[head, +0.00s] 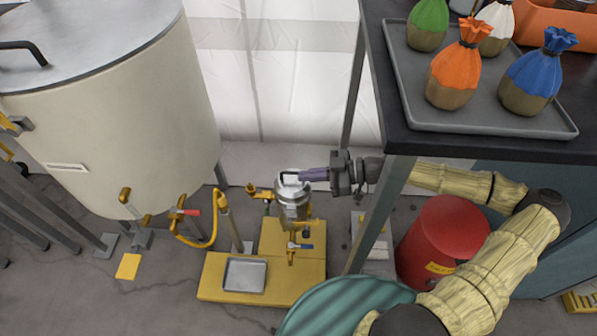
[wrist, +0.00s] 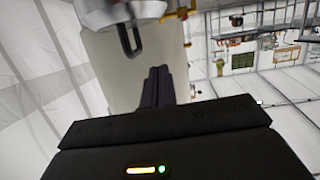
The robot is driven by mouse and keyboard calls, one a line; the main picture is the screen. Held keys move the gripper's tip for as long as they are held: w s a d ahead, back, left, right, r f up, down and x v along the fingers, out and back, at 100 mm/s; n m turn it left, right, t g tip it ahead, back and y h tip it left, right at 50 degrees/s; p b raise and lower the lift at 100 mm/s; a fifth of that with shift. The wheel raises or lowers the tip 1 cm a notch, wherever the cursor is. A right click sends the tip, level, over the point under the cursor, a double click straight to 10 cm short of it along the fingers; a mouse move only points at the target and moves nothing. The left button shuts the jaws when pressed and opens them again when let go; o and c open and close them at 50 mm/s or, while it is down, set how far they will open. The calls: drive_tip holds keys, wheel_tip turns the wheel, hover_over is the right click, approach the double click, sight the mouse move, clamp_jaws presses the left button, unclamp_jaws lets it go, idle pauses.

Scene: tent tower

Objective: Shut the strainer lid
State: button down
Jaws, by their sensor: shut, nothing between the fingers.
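The strainer (head: 293,208) is a small silver cylinder standing upright on a yellow base. Its round lid (head: 290,188) shows at the top with a dark loop handle (head: 287,177); I cannot tell whether it is fully seated. My gripper (head: 303,175) reaches in from the right, level with the lid's top, its purple fingers shut and empty at the handle's right. In the wrist view, the handle (wrist: 130,38) hangs from the silver lid (wrist: 108,12) at the top, left of and beyond my shut fingertips (wrist: 159,70). Contact between fingers and lid cannot be told.
A large cream tank (head: 165,110) with valves stands at left. The yellow base (head: 212,280) holds a small metal tray (head: 245,275). A dark table (head: 470,140) with tied bags on a grey tray stands at right, above a red drum (head: 440,235).

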drive_tip(key=p+v, duration=0.1)
drive_tip(key=v, duration=0.5)
drive_tip(key=shift+d+p, duration=0.25)
drive_tip(key=shift+p, duration=0.1)
drive_tip(key=shift+r, duration=0.1)
